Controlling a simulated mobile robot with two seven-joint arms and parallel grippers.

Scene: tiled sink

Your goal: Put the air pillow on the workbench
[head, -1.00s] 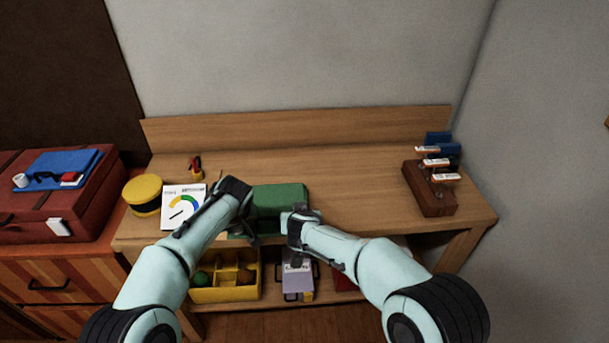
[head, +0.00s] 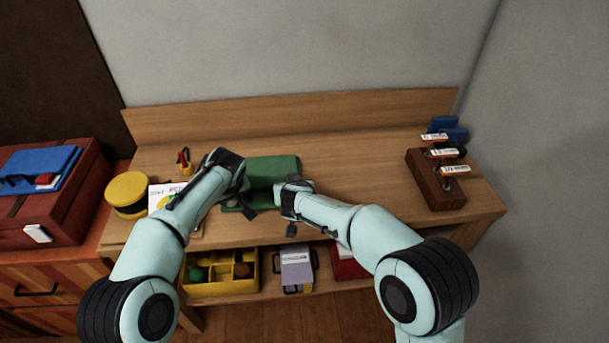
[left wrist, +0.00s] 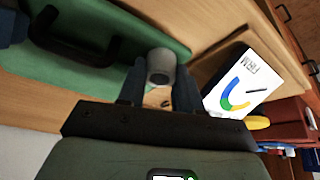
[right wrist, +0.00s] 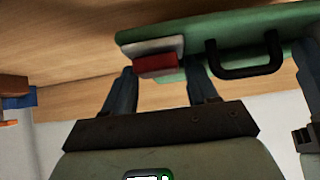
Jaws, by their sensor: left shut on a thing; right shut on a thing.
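A green flat piece with a black handle, which I take to be the air pillow (head: 274,171), is over the workbench (head: 350,165) near its front middle. My left gripper (head: 238,170) is shut on the white cylinder (left wrist: 161,64) at one end. My right gripper (head: 288,196) is shut on the red-and-white block (right wrist: 155,62) at the other end. The black handle (right wrist: 245,70) sits between them. The green piece also shows in the left wrist view (left wrist: 115,75). I cannot tell whether it touches the bench top.
A yellow tin (head: 127,192), a white card (head: 160,196) and a small tool holder (head: 184,161) stand left. A wooden rack (head: 436,180) stands right. The bench is clear between green piece and rack. A similar blue piece (head: 40,165) lies on a red suitcase (head: 75,213).

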